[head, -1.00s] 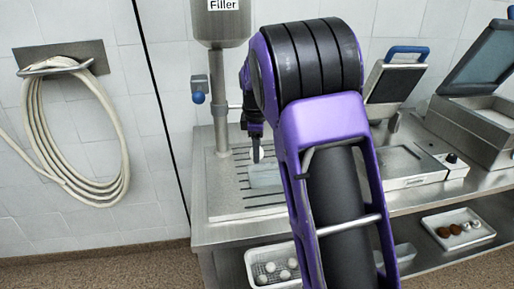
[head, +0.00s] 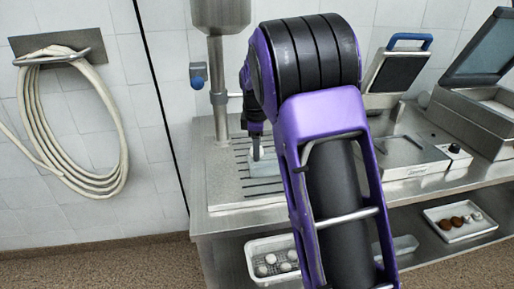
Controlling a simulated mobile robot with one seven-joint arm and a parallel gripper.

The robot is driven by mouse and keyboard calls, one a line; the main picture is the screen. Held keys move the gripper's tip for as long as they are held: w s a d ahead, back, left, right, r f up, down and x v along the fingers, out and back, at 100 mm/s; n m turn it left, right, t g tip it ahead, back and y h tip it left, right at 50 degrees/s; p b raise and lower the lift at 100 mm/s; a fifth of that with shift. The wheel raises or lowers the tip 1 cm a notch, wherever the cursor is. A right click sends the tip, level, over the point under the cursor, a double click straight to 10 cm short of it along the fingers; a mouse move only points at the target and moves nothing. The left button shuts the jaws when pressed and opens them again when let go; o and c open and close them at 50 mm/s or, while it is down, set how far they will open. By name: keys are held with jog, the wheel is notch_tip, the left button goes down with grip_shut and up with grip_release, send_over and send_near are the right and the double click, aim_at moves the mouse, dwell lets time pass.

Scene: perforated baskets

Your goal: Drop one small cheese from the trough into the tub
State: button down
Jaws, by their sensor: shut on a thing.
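My arm covers the trough's right side.
A steel filler (head: 221,15) with its stand rises behind the drain plate. A hot-plate press (head: 405,160) stands to the right. A tray (head: 432,217) with brown and white balls is on the lower shelf. A coiled hose (head: 70,130) hangs at left.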

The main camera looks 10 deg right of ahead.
jog(key=shift+c, duration=1.1)
grip_release()
jog(key=shift+o, duration=1.1)
jog(key=shift+r, duration=0.1)
jog(key=shift+w+d+p+v, duration=0.1)
jog(key=shift+w+p+v, duration=0.15)
jog(key=shift+p+v, duration=0.9)
jog(key=shift+w+d+p+v, duration=0.1)
jog(key=shift+w+p+v, duration=0.2)
jog(key=shift+p+v, duration=0.75)
jog(key=shift+w+p+v, duration=0.25)
jog(key=shift+p+v, duration=0.35)
jog(key=shift+v, duration=1.05)
jog(key=shift+r, duration=0.15)
